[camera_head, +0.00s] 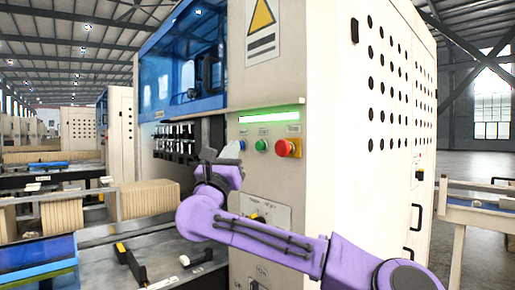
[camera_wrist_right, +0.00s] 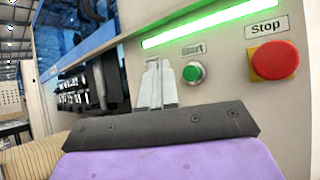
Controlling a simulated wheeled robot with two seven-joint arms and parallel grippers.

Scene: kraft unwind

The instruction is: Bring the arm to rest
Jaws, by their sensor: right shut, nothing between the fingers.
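My right arm, purple with dark joints, reaches in from the lower right in the head view. Its right gripper (camera_head: 232,150) is shut and empty, raised in front of the machine's control panel. In the right wrist view the closed fingers (camera_wrist_right: 157,82) point up just left of the green Start button (camera_wrist_right: 193,72). The red Stop button (camera_wrist_right: 274,60) is farther right; it also shows in the head view (camera_head: 284,147). I cannot tell whether the fingers touch the panel. My left gripper is not in view.
The cream machine cabinet (camera_head: 345,100) stands close ahead, with a lit green bar (camera_head: 268,117) above its buttons. A selector switch (camera_head: 257,215) sits lower on the panel. Brown kraft material (camera_head: 148,199) and a blue bin (camera_head: 38,262) are at left. Open floor (camera_head: 470,165) lies at right.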

